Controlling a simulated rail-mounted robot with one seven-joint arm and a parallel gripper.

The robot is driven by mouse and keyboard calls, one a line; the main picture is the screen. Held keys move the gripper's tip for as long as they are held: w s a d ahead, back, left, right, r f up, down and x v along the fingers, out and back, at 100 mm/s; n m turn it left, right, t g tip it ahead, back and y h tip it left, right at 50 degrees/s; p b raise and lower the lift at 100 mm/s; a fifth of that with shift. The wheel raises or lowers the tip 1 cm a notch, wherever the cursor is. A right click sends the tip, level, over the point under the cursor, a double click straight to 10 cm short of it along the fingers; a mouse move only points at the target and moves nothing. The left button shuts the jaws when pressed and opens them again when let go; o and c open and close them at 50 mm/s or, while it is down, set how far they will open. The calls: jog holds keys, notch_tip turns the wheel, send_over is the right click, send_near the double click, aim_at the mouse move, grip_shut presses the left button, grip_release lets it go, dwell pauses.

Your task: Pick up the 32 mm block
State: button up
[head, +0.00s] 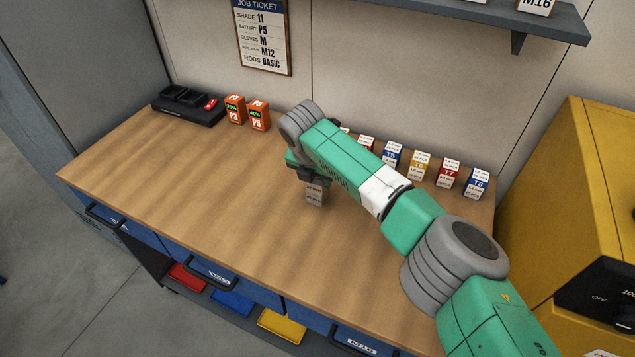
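A small block with a pale printed face and grey lower part (315,193) is at my gripper (310,178), above or on the middle of the workbench. Its print is too small to read, so I cannot confirm it is the 32 mm block. My gripper points down, and its dark fingers are at the block's top. The arm and the steep view hide the fingertips. I cannot tell whether the fingers are closed on the block, or whether it touches the bench.
Along the back of the wooden bench (215,185) stand several labelled blocks, including a blue one (392,153), a yellow one (419,165) and a red one (448,173). Two orange batteries (258,115) and a black charger (188,104) stand back left. The front left bench is clear.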

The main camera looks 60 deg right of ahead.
aim_at(317, 181)
jog(key=c, duration=0.4)
notch_tip(317, 181, up, 3)
jog(key=shift+r+p, duration=0.1)
jog(key=shift+p, duration=0.5)
jog(key=shift+s+a+r, duration=0.1)
jog(key=shift+a+r, duration=0.1)
jog(key=shift+r, duration=0.1)
jog(key=s+a+p, duration=0.1)
jog(key=s+a, duration=0.1)
jog(key=a, duration=0.2)
jog(key=s+a+r+p, duration=0.1)
jog(key=s+a, duration=0.2)
jog(key=a, duration=0.2)
jog(key=s+a+p, duration=0.1)
jog(key=s+a, duration=0.2)
jog(key=a, duration=0.1)
jog(key=shift+a+r, duration=0.15)
jog(key=shift+a, duration=0.1)
